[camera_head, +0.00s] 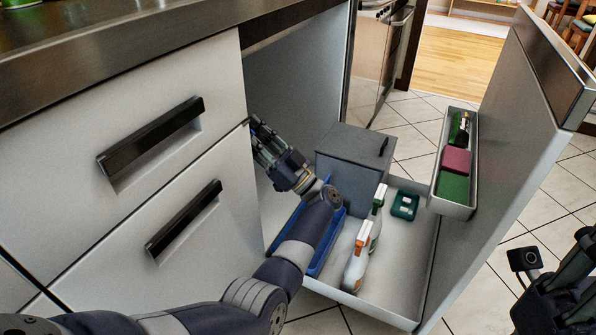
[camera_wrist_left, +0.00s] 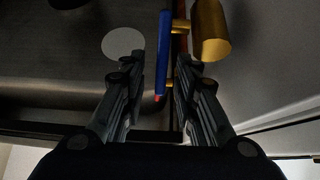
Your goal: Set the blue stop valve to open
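The blue stop valve shows in the left wrist view as a long blue handle (camera_wrist_left: 163,45) beside a brass valve body (camera_wrist_left: 210,30). My left gripper (camera_wrist_left: 157,65) is open, with one finger on each side of the handle. I cannot tell whether either finger touches it. In the head view my left gripper (camera_head: 258,133) reaches into the cabinet at the upper left. The valve is hidden there. My right gripper (camera_head: 568,290) shows only in part at the lower right edge, away from the cabinet, and its fingers are not clear.
A pulled-out drawer (camera_head: 395,300) holds a blue tray (camera_head: 318,262), a grey box (camera_head: 350,160), spray bottles (camera_head: 358,262) and a green item (camera_head: 405,205). A door rack (camera_head: 456,207) carries sponges. Drawer fronts with black handles (camera_head: 150,140) stand left of my arm. Tiled floor lies right.

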